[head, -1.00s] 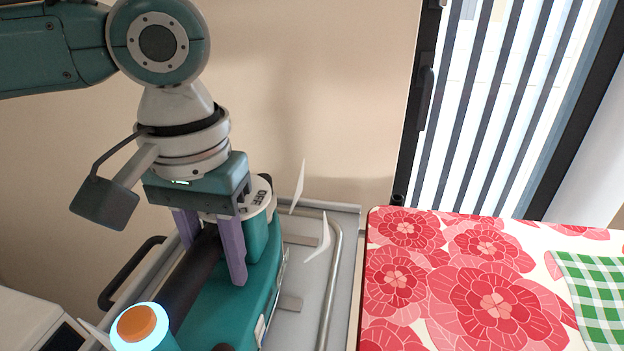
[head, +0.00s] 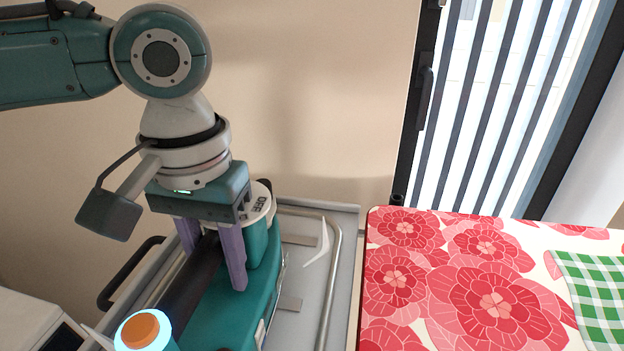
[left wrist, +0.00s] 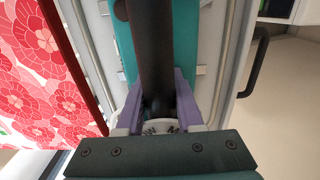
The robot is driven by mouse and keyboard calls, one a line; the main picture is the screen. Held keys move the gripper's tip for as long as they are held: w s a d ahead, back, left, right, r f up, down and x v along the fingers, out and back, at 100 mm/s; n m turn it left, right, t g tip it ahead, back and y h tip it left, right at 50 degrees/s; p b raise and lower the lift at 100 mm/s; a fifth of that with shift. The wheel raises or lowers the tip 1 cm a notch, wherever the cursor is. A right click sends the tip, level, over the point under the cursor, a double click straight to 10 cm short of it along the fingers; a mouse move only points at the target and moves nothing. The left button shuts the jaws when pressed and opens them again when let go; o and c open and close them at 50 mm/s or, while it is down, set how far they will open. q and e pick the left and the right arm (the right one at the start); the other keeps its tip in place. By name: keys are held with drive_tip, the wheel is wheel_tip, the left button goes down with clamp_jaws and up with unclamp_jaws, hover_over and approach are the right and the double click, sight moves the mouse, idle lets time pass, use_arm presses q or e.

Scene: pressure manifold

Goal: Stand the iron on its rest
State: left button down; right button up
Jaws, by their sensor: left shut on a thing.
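The iron (head: 262,243) has a teal body, a dark handle, a white dial marked OFF and an orange button with a glowing pale-blue ring. It is over the grey metal rest (head: 345,235) at the lower left of the head view. My left gripper (head: 213,265) points down, its purple fingers shut on either side of the handle. In the left wrist view, the handle (left wrist: 157,45) runs between the fingers (left wrist: 158,88), with the iron's body beyond. The iron's underside is hidden, so I cannot tell whether it touches the rest. My right gripper is not in view.
The ironing board (head: 480,275) with a red floral cover lies right of the rest. A green checked cloth (head: 595,290) is on it. A thin white curved wisp (head: 318,243) shows over the rest. A white box (head: 30,320) is at lower left.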

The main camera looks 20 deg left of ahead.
use_arm(q)
drive_tip(key=shift+w, duration=0.1)
drive_tip(key=c, duration=0.7)
unclamp_jaws()
drive_tip(key=shift+o, duration=1.2)
drive_tip(key=shift+f, duration=0.15)
